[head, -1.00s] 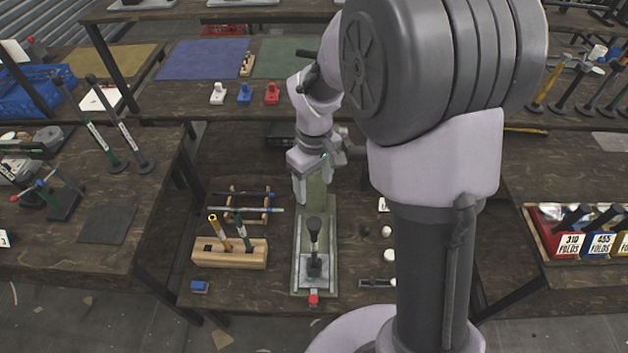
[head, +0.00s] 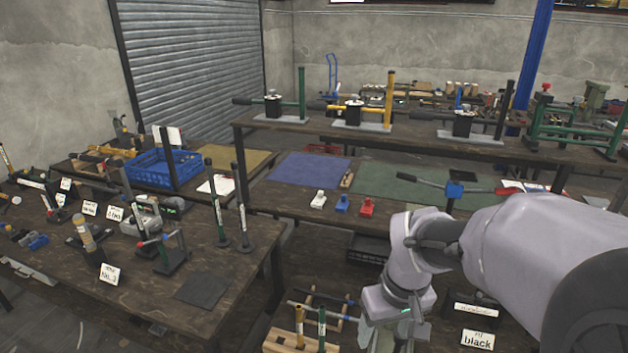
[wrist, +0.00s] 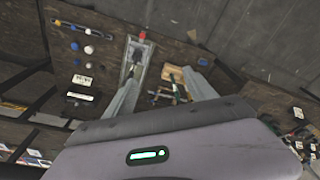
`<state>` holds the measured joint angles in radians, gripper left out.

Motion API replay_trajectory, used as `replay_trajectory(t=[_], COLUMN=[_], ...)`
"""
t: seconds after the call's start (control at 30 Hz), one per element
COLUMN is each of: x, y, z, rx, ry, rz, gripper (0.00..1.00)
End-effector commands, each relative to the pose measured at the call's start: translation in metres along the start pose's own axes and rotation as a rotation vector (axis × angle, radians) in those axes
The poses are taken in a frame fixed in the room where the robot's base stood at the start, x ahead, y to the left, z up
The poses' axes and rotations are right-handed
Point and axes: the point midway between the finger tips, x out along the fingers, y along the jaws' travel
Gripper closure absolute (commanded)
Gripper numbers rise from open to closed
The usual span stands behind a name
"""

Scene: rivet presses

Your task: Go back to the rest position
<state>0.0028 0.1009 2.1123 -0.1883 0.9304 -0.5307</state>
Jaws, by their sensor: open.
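My gripper (wrist: 163,68) is open and empty in the wrist view, its two grey fingers spread apart over the lower bench. Between and beyond the fingers lies a grey press (wrist: 136,60) with a red tip at its far end. In the head view, my gripper (head: 390,337) is cut off by the bottom edge, so its fingertips are hidden. It hangs to the right of a wooden block (head: 288,343) holding tools with yellow and green handles. No marker of the rest position shows.
A raised shelf (head: 330,128) with several lever presses stands behind. A bench (head: 235,262) with tools and upright levers is at left. White, blue and red small blocks (head: 342,204) stand on the middle bench. A card marked black (head: 478,340) is right of my gripper.

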Motion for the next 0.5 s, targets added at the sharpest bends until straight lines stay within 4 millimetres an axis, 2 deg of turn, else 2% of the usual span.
replay_trajectory(t=[0.17,0.3,0.4,0.5], x=[-0.03,-0.047,-0.051,-0.05], y=[-0.018,-0.038,-0.052,-0.062], z=[0.034,0.074,0.105,0.126], rx=[0.178,0.356,0.486,0.578], ry=[0.118,0.228,0.308,0.362], rz=[-0.018,-0.058,-0.102,-0.142], gripper=[0.35,0.35,0.35,0.35])
